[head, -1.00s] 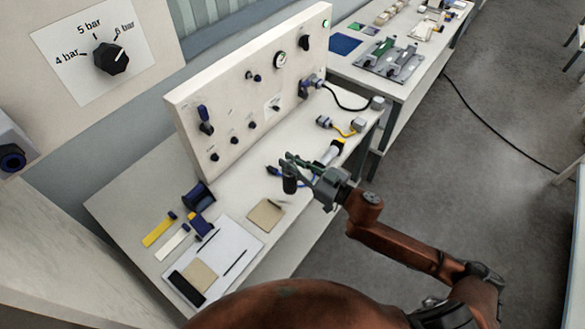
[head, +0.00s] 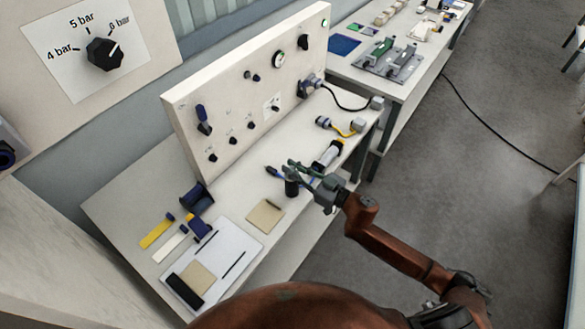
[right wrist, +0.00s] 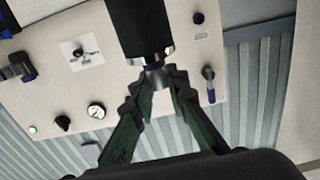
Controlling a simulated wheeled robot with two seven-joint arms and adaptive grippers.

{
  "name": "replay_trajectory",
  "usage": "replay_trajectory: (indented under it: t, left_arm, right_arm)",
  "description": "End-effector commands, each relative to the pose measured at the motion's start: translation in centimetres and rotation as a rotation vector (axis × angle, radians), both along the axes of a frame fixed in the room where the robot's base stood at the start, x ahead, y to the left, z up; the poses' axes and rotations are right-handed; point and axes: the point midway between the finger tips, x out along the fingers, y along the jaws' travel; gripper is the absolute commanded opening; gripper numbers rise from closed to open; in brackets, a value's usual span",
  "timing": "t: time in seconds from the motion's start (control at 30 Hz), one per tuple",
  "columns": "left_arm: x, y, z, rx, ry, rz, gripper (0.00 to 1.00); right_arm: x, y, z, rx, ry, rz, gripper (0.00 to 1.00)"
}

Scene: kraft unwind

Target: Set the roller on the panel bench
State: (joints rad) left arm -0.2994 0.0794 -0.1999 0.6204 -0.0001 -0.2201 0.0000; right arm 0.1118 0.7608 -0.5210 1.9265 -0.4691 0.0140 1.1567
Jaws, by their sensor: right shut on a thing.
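The roller (head: 291,187) is a short black cylinder, hanging roughly upright at the fingertips of my right gripper (head: 303,170) in the head view. In the right wrist view the roller (right wrist: 140,25) shows a metal collar, and the green fingers of my right gripper (right wrist: 157,80) are closed on its narrow metal end. The panel bench (head: 235,190) is the pale table under the upright control panel. The roller shows over its front part, and I cannot tell whether it touches the top. My left gripper is out of view.
The control panel (head: 245,95) stands along the back of the bench. A white and black cylinder (head: 328,154) lies behind the gripper. A tan square (head: 265,217) and a white sheet (head: 238,240) with tools lie to the left. Bare bench top lies between the panel and the tan square.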

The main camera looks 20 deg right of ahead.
Motion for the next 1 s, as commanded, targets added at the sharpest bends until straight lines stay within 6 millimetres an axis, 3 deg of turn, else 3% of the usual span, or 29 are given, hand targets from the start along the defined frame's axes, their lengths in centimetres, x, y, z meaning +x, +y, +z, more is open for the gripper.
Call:
replay_trajectory:
  t: [0.3, 0.6, 0.77, 1.0]
  left_arm:
    - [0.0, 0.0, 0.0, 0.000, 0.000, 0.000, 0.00]
    - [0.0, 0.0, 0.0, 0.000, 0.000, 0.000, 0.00]
    - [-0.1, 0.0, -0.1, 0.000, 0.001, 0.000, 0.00]
    - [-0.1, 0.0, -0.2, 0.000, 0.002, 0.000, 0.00]
  right_arm:
    - [0.0, 0.0, -0.1, 0.000, 0.001, 0.000, 0.31]
    - [0.0, 0.0, 0.2, 0.000, 0.000, 0.000, 0.31]
    - [-1.5, -1.3, -0.1, 0.001, 0.004, -0.002, 0.31]
    - [-5.6, -4.3, -0.1, 0.001, 0.006, -0.002, 0.31]
